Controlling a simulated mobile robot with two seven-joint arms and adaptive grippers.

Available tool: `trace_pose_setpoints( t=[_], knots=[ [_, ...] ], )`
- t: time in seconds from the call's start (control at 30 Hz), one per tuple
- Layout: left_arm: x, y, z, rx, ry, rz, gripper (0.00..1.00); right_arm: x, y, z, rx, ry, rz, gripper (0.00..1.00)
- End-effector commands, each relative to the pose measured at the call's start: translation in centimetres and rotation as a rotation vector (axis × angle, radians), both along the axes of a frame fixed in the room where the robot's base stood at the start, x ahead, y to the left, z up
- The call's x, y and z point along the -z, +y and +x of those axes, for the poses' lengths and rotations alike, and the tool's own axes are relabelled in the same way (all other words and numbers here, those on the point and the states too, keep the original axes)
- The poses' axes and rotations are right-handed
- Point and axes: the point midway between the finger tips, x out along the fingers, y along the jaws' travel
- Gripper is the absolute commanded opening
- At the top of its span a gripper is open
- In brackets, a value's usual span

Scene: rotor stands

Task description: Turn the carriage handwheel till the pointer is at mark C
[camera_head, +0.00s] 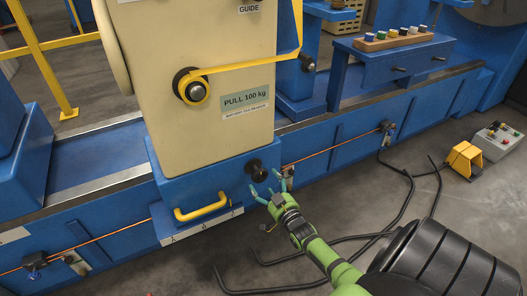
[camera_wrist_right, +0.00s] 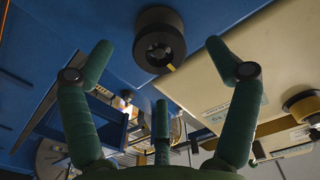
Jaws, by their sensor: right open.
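The carriage is a cream column (camera_head: 215,50) on a blue base (camera_head: 228,172) riding the blue bed. A dark round knob (camera_head: 255,167), seemingly the handwheel, sticks out of the base's front at the right. A white plate with small letters (camera_head: 202,224) lies below the yellow handle; I cannot read which mark the pointer is at. My right gripper (camera_head: 271,186) is open and empty, just below and right of the knob, fingers pointing toward it. The right wrist view shows the knob (camera_wrist_right: 159,42) ahead, beyond and between the spread fingertips, apart from them. My left gripper is out of view.
A yellow handle (camera_head: 200,207) sticks out of the base left of the knob. An orange cord (camera_head: 335,147) runs along the bed's front. Black cables (camera_head: 345,238) lie on the floor. A yellow pedal (camera_head: 465,158) and a grey control box (camera_head: 498,142) stand at the right.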

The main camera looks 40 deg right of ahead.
Motion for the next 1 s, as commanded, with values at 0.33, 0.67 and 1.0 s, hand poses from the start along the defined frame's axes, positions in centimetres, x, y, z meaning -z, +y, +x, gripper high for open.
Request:
trace_pose_setpoints(
  t=[0.33,0.67,1.0],
  knots=[
    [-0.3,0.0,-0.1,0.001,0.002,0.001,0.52,0.0,0.1,-0.6,0.001,0.0,0.0,0.88],
    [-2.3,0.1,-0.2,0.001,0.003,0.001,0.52,-0.2,0.9,-4.0,0.001,0.003,0.002,0.88],
    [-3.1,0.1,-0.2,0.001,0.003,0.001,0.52,0.0,1.5,-6.3,0.0,-0.001,0.0,0.88]
  ],
)
